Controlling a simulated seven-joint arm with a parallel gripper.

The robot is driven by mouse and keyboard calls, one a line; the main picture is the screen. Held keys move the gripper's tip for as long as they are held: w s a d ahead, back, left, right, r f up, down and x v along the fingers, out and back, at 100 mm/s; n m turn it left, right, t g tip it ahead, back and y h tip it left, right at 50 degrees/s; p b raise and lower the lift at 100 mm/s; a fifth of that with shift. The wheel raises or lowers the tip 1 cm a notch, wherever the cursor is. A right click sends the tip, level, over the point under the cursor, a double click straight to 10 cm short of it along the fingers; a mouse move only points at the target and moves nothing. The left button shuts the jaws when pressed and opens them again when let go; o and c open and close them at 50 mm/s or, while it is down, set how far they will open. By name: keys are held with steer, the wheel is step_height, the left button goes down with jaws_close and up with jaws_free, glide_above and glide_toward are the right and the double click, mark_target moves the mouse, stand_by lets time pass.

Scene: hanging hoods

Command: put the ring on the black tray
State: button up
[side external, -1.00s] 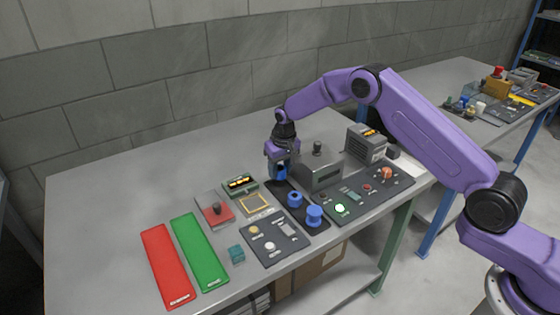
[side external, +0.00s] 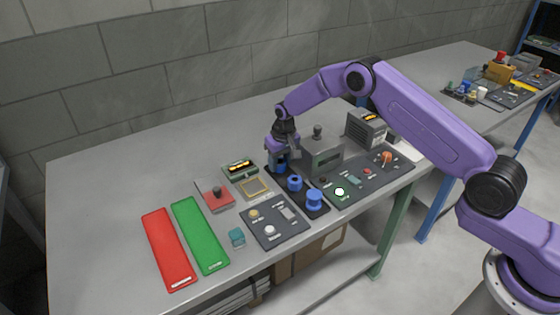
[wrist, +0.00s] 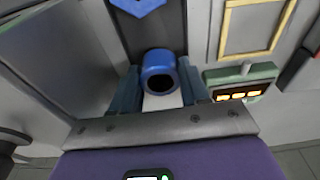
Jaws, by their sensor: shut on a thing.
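My gripper (side external: 281,163) is over the far end of the black tray (side external: 324,211), pointing down. In the wrist view the gripper (wrist: 160,88) has its two fingers on either side of a blue ring (wrist: 158,58) with a dark round hole, and is shut on it. The ring sits low, at or just above the tray; I cannot tell whether it touches. The tray also shows in the wrist view (wrist: 150,33) as a dark strip. A blue hexagonal piece (side external: 295,183) and a blue spool (side external: 314,196) stand on the tray nearer the camera.
A grey box with a knob (side external: 322,155) stands close right of my gripper. A gold frame (side external: 254,187) and a small display (side external: 240,168) lie left. Red (side external: 168,250) and green (side external: 200,236) strips lie farther left. The back left of the table is bare.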

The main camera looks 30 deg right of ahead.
steer(key=shift+f, duration=0.45)
steer(key=o, duration=1.1)
steer(key=shift+o, duration=0.2)
step_height(320, 180, up, 17)
steer(key=s, duration=0.2)
steer(key=shift+s, duration=0.25)
steer(key=s+a+r+n+g, duration=0.1)
steer(key=s+a+r+n, duration=0.2)
steer(key=s, duration=0.8)
steer(key=s+a+r+n, duration=0.2)
steer(key=s+r+n, duration=0.15)
steer(key=s, duration=0.65)
steer(key=s+d+n, duration=0.3)
steer(key=s+d, duration=0.2)
steer(key=s, duration=0.7)
steer(key=s+d+n, duration=0.3)
steer(key=s+d, duration=0.2)
steer(key=s, duration=0.8)
steer(key=shift+d+f+g, duration=0.2)
steer(key=shift+d+g, duration=0.1)
steer(key=shift+d, duration=0.05)
